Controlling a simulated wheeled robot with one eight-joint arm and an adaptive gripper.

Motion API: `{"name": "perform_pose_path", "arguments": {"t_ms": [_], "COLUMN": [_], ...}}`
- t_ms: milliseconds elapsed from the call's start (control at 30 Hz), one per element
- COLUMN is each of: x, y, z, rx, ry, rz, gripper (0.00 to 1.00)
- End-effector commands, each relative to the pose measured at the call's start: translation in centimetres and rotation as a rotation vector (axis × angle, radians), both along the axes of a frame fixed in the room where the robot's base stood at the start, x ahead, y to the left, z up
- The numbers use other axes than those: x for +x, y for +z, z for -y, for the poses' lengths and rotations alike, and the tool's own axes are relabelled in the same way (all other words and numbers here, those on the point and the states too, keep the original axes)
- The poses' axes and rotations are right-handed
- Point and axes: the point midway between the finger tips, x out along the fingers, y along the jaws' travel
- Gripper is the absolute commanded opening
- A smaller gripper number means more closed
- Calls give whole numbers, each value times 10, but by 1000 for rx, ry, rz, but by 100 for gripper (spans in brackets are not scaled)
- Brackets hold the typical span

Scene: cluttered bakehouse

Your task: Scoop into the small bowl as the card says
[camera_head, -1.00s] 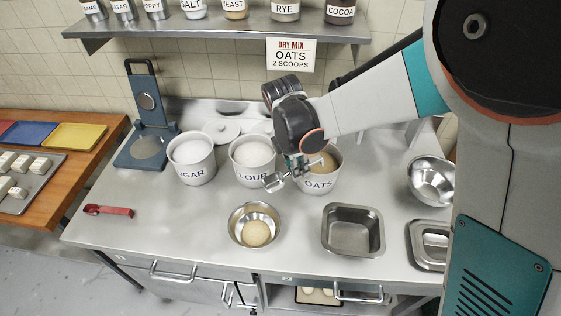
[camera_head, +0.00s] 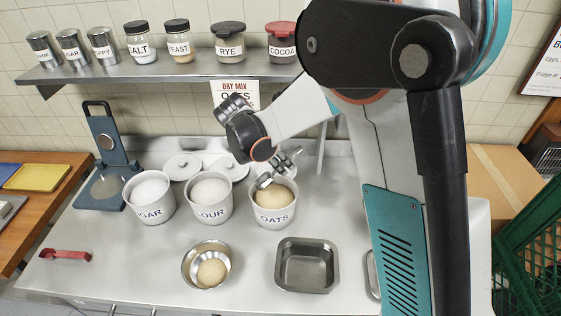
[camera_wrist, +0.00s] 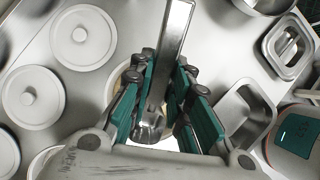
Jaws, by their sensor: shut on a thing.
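My gripper (camera_head: 286,165) is shut on a metal scoop (camera_head: 264,180), whose handle also shows between the fingers in the wrist view (camera_wrist: 171,45). The scoop is at the back left rim of the OATS tub (camera_head: 274,217); I cannot tell whether it touches the oats. The tub is filled with tan oats (camera_head: 275,195). The small metal bowl (camera_head: 190,261) stands in front, with a rounded tan heap (camera_head: 211,271) in it. The card (camera_head: 238,88) on the wall reads DRY MIX, OATS; its lower line, now covered by my arm, read 2 SCOOPS earlier.
The SUGAR tub (camera_head: 151,211) and FLOUR tub (camera_head: 211,215) stand left of the oats. A square metal pan (camera_head: 307,285) is at the front right. A blue scale (camera_head: 102,150) and a red tool (camera_head: 65,256) are at the left. A shelf (camera_head: 180,70) of jars hangs above.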

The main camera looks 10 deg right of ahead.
Motion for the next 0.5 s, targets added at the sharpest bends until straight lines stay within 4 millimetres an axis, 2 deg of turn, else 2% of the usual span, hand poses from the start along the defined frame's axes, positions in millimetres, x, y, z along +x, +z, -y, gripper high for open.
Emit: {"name": "perform_pose_path", "arguments": {"t_ms": [33, 500], "x": [0, 0], "y": [-8, -61], "z": [0, 0], "rx": [0, 1], "ry": [0, 1], "rz": [0, -1], "gripper": [0, 0]}}
